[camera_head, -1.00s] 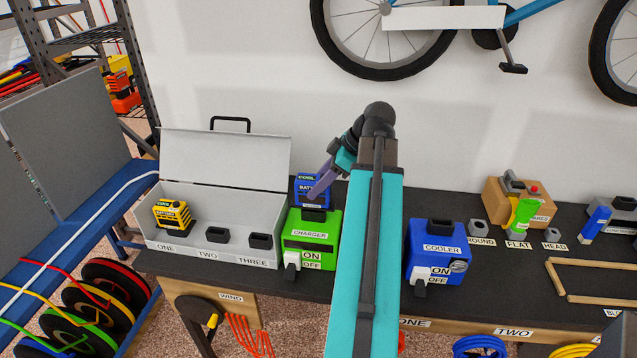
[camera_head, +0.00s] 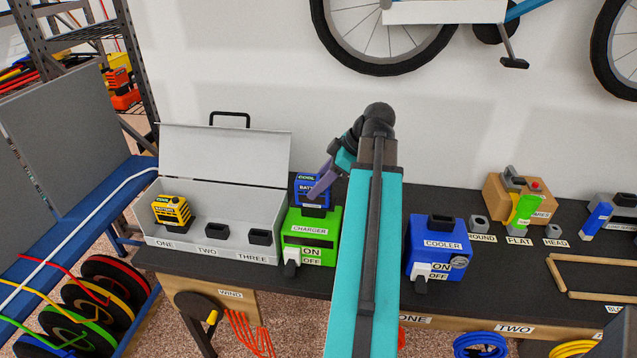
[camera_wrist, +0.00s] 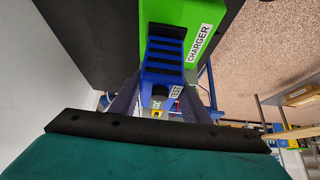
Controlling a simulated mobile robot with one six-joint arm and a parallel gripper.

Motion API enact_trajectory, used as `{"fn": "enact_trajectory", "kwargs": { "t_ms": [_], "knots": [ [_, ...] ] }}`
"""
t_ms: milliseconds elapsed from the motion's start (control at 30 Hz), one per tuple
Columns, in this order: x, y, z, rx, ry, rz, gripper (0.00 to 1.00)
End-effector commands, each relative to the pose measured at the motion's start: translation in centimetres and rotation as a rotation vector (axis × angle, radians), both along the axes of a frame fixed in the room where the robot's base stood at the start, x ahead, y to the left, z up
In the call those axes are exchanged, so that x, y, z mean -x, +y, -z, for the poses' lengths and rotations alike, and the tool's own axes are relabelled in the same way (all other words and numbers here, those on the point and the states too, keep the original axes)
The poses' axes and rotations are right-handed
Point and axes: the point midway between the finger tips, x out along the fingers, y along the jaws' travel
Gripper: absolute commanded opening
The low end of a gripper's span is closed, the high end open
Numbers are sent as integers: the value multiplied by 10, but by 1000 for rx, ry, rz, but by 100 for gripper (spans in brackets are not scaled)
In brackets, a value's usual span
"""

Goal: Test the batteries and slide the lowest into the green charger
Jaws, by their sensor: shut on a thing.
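A blue battery (camera_head: 311,189) stands upright at the top of the green charger (camera_head: 312,226). My gripper (camera_head: 318,190) is shut on it from the right side. In the wrist view the blue battery (camera_wrist: 163,62) is between my fingers, and its far end meets the green charger (camera_wrist: 200,22). I cannot tell how deep it sits in the slot. The charger's white switch (camera_head: 291,256) is beside its ON and OFF labels. A yellow battery (camera_head: 172,211) stands in the grey case (camera_head: 222,184) at ONE. The sockets at TWO (camera_head: 216,231) and THREE (camera_head: 260,237) are empty.
Farther right are a wooden spares box (camera_head: 497,200) and several small parts. The case lid stands open at the back.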

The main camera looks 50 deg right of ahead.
Motion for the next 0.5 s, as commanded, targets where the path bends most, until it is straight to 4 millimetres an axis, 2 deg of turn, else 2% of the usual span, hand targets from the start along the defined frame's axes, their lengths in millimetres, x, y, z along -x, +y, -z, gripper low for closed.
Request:
{"fn": "enact_trajectory", "kwargs": {
  "t_ms": [33,67,167,500],
  "knots": [
    [0,0,1,1,-2,0,2],
    [0,0,0,1,-2,0,45],
    [0,0,0,1,-2,0,62],
    [0,0,1,1,1,0,64]
  ]
}}
